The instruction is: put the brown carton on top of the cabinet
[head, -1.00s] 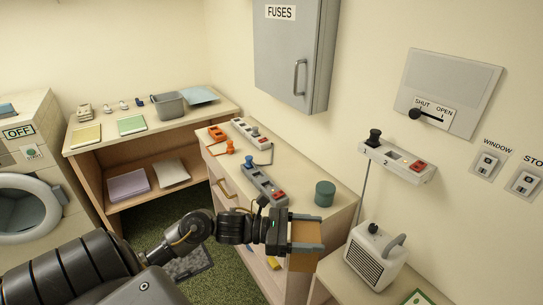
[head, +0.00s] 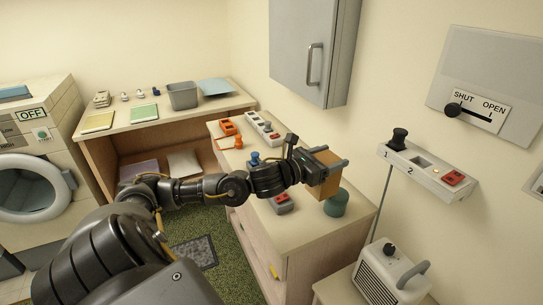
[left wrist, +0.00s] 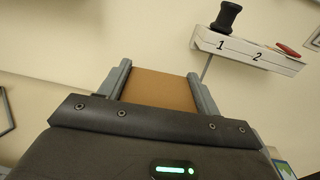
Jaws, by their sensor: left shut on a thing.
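The brown carton (head: 325,184) is held between the fingers of my left gripper (head: 330,168), above the right part of the cabinet top. In the left wrist view the carton (left wrist: 162,89) fills the space between the two grey fingers. The cabinet (head: 322,233) is the light wooden unit with drawers along the right wall. The carton overlaps a green round tub (head: 337,203) in the head view; I cannot tell whether the carton touches the cabinet top. My right gripper is not in view.
Orange items (head: 229,127) and a grey switch box (head: 263,127) stand on the cabinet's far end. A red-button box (head: 281,204) lies under my arm. A grey wall cabinet (head: 313,52) hangs above. A white heater (head: 391,275) stands at the lower right.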

